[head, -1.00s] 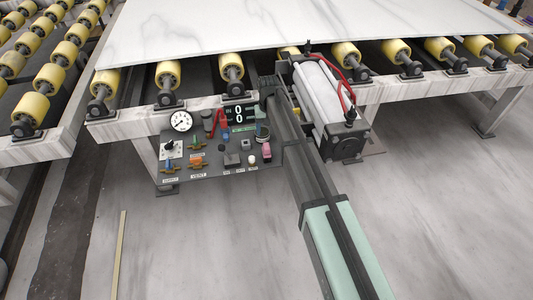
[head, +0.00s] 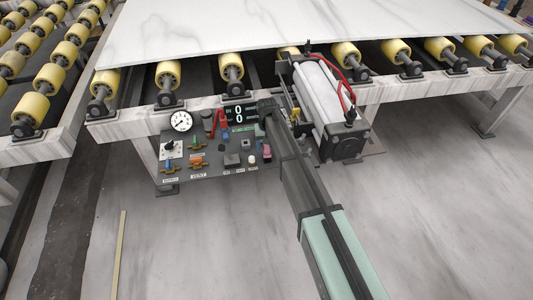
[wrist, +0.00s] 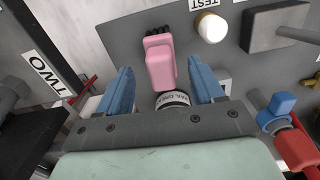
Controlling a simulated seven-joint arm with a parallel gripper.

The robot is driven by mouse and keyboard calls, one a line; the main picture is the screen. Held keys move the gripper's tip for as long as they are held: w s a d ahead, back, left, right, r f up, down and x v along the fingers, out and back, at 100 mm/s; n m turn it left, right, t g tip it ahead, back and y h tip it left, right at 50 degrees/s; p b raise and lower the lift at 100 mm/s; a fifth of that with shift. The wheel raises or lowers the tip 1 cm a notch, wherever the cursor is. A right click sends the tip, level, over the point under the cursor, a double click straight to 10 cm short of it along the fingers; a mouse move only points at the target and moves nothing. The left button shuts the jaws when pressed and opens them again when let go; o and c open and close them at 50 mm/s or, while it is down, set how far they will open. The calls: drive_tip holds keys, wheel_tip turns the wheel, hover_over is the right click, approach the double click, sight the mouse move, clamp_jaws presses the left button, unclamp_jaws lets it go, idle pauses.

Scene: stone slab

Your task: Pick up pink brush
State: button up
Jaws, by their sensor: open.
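The pink brush (wrist: 160,62) with dark bristles at its top end is on the grey panel in the wrist view. It also shows as a small pink shape on the panel's right side in the head view (head: 267,151). My gripper (wrist: 161,68) is open, with its two blue fingers on either side of the brush's lower part in the picture. I see gaps on both sides, and I cannot tell how far above the brush the fingertips are. In the head view the fingers cannot be made out at the dark arm end.
In the wrist view, a round labelled part (wrist: 173,99) sits between the fingers, a white button (wrist: 211,27) is at upper right and a blue knob (wrist: 281,106) at right.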

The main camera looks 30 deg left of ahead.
wheel_tip(320, 180, down, 4)
drive_tip(key=shift+s+f, duration=0.1)
drive_tip(key=shift+s, duration=0.05)
drive_tip(key=shift+c, duration=0.2)
drive_tip(key=c, duration=1.1)
